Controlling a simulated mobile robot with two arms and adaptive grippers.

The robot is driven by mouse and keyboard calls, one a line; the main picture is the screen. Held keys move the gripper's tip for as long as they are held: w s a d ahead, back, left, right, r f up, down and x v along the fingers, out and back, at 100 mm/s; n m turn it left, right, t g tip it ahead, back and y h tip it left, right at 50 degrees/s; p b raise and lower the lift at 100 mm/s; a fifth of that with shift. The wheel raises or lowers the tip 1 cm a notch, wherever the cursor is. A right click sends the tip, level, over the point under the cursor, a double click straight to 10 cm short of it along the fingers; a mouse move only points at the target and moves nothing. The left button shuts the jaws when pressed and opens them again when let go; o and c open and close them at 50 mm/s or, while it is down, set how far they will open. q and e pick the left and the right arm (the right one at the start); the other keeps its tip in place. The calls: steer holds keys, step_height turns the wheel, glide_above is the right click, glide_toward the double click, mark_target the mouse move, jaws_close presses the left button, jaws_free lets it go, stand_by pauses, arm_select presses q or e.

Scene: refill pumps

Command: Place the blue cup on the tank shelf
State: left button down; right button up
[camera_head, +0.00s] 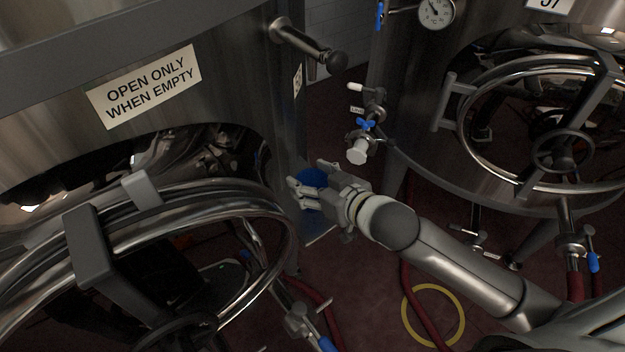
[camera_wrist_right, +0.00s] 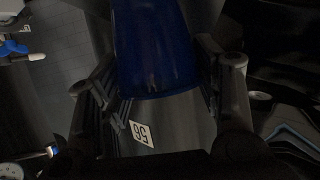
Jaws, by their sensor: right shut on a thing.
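The blue cup (camera_head: 313,177) shows as a small blue patch in the head view, partly hidden by my right gripper (camera_head: 318,187). In the right wrist view the dark blue cup (camera_wrist_right: 154,48) fills the upper middle, between the two fingers of my right gripper (camera_wrist_right: 160,88). The right gripper is shut on the cup and holds it close to the side of the left tank. I cannot tell whether the cup touches anything below it. The tank shelf cannot be clearly made out. My left gripper is not in view.
The left steel tank (camera_head: 225,75) carries an "OPEN ONLY WHEN EMPTY" sign (camera_head: 146,86) and a protruding handle (camera_head: 305,43). A valve with a white cap (camera_head: 357,150) stands close behind my gripper. The right tank (camera_head: 415,110) has a round hatch. A red hose and a yellow ring (camera_head: 433,288) lie on the floor.

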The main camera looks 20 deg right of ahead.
steer(key=shift+f, duration=0.15)
steer(key=o, duration=0.7)
steer(key=shift+r, duration=0.3)
steer(key=p+v, duration=0.3)
steer(key=v, duration=0.9)
steer(key=shift+p, duration=0.35)
